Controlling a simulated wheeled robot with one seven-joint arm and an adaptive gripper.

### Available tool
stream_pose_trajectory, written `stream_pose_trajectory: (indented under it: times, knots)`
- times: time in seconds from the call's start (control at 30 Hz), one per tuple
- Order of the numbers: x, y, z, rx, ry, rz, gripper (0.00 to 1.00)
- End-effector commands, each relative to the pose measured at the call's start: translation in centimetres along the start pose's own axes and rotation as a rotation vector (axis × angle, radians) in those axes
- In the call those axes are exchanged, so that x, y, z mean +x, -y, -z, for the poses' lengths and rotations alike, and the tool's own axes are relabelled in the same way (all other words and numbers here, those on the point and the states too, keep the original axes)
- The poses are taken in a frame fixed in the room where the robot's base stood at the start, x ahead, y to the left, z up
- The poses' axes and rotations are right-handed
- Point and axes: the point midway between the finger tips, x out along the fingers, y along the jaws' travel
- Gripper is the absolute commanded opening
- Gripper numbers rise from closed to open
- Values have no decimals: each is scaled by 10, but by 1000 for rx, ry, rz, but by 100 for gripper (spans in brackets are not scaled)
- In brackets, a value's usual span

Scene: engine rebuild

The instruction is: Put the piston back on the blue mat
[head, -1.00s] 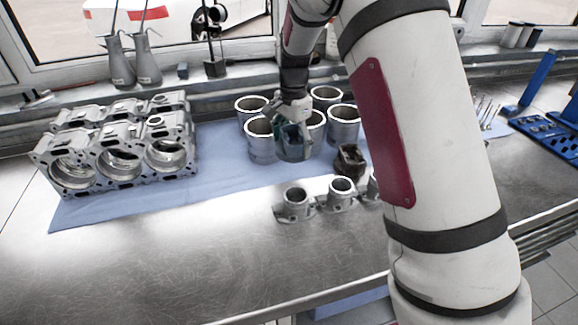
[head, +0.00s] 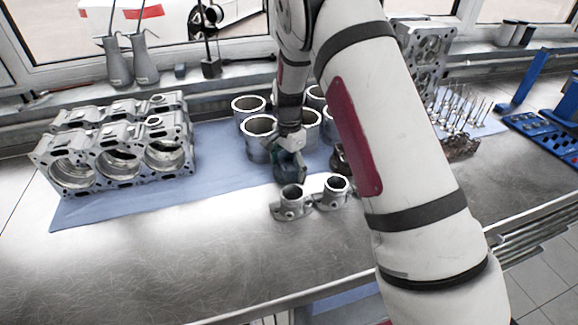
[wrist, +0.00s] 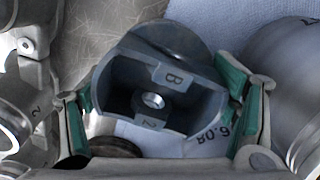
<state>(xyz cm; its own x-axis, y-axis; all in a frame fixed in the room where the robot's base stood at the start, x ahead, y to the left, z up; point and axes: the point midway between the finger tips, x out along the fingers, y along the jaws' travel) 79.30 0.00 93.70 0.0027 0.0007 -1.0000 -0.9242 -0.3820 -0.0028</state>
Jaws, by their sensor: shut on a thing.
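The piston (wrist: 185,55) is dark grey and fills the middle of the wrist view, marked "B" and "2" inside. My gripper (wrist: 160,110) is shut on it, one green-lined finger on each side. In the head view my gripper (head: 290,155) points down with the piston (head: 287,173) at its tips, near the front edge of the blue mat (head: 215,170). The piston is behind the small flanged metal parts. I cannot tell whether it touches the mat.
Several cylinder liners (head: 259,130) stand upright just behind my gripper. Two flanged metal parts (head: 292,200) are close in front. A dark brown part is mostly hidden by my arm. The engine block (head: 110,155) stands at the left, with bare mat between.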

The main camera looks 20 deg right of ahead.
Motion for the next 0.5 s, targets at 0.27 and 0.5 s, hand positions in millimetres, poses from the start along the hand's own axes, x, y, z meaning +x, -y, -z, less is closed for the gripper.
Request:
stream_pose_trajectory:
  times: [0.27, 0.5]
  knots:
    - [3, 0, 0, 0, 0, -1, 88]
    - [2, 0, 0, 0, 0, -1, 88]
